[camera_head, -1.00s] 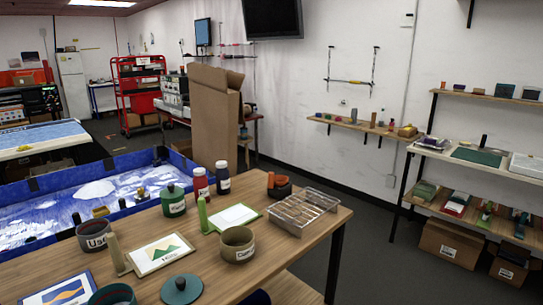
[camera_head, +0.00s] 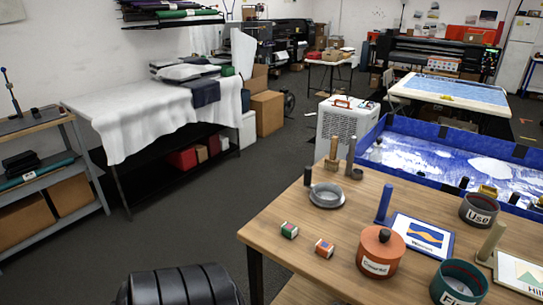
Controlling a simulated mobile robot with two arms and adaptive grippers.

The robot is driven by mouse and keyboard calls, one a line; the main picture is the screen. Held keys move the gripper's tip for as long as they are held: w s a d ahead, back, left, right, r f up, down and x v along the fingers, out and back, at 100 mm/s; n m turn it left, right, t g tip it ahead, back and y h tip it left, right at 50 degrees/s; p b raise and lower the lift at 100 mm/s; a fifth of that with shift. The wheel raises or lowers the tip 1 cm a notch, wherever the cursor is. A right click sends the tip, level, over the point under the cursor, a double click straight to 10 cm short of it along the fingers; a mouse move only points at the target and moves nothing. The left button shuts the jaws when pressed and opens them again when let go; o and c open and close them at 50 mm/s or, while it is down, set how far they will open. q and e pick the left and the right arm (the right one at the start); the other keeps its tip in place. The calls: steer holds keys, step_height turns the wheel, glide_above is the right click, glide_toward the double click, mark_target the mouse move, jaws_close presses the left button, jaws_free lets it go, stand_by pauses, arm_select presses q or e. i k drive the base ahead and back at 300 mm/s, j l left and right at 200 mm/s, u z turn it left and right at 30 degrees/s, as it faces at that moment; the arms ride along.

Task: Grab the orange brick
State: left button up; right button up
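A small block with orange, blue and white faces (camera_head: 324,248) lies on the wooden table (camera_head: 290,262), near its left front part. A similar small block with green, red and white faces (camera_head: 289,230) lies to its left and a little farther back. The two blocks are apart. I cannot tell for sure that the orange-faced block is the orange brick. Neither of my grippers is in view.
An orange lidded pot (camera_head: 380,252) stands just right of the orange-faced block. A grey dish (camera_head: 326,196), a blue-framed picture card (camera_head: 424,236) and a dark cup (camera_head: 478,210) stand behind. A black ribbed shape (camera_head: 180,287), perhaps a chair back, is at the bottom left.

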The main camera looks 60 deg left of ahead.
mark_target(324, 249)
steer(key=u, duration=1.55)
